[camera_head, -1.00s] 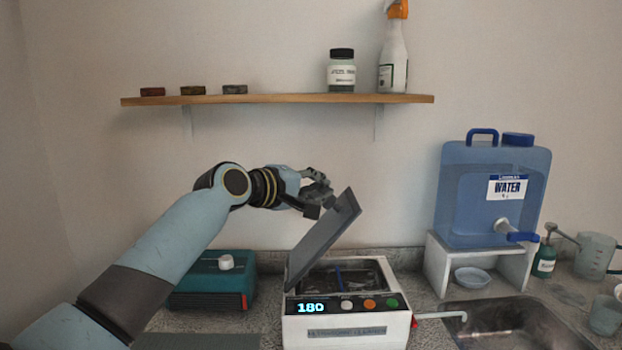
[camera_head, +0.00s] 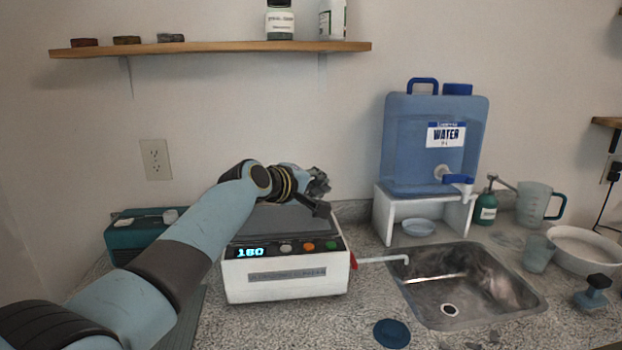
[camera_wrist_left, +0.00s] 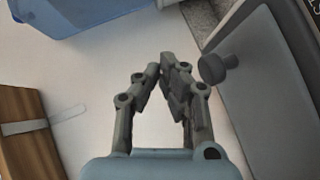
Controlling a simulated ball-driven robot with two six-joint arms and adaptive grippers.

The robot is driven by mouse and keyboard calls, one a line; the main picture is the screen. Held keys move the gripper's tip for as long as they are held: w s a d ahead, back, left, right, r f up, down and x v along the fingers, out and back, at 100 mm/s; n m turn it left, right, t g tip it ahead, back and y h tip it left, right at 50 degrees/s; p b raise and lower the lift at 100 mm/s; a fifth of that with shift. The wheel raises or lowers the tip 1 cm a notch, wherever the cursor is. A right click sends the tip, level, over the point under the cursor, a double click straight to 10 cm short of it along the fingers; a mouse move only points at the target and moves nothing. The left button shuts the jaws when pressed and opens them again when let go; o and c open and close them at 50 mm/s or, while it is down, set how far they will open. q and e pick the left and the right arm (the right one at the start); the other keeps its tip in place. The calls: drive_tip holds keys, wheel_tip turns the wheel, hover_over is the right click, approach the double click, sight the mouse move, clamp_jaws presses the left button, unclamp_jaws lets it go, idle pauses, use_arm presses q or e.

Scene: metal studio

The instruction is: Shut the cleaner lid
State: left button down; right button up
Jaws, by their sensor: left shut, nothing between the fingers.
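The cleaner (camera_head: 288,282) is a white box with a lit display reading 180 and several round buttons on its front. Its grey lid (camera_head: 285,220) now lies low over the top, and the basin inside is hidden; I cannot tell whether it sits fully flush. My left gripper (camera_head: 320,184) is just above and behind the lid's right part, partly hidden by its own wrist. In the wrist view the left gripper (camera_wrist_left: 162,72) has its fingertips together and empty, beside the lid (camera_wrist_left: 262,95) and its dark knob (camera_wrist_left: 218,67). My right gripper is not in view.
A blue water tank (camera_head: 435,145) stands on a white stand right of the cleaner. A sink (camera_head: 470,285) is in front of it. A teal box (camera_head: 135,235) is at left behind my arm. A shelf (camera_head: 215,51) hangs above. Counter before the cleaner is clear.

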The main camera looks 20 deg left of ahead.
use_arm(q)
drive_tip(key=shift+w+d+f+b, duration=0.1)
drive_tip(key=shift+d+f+b, duration=0.1)
drive_tip(key=shift+f, duration=0.2)
drive_tip(key=shift+w+d+f+b, duration=0.1)
drive_tip(key=shift+d+f+b, duration=0.1)
drive_tip(key=shift+f, duration=0.2)
drive_tip(key=shift+r, duration=0.1)
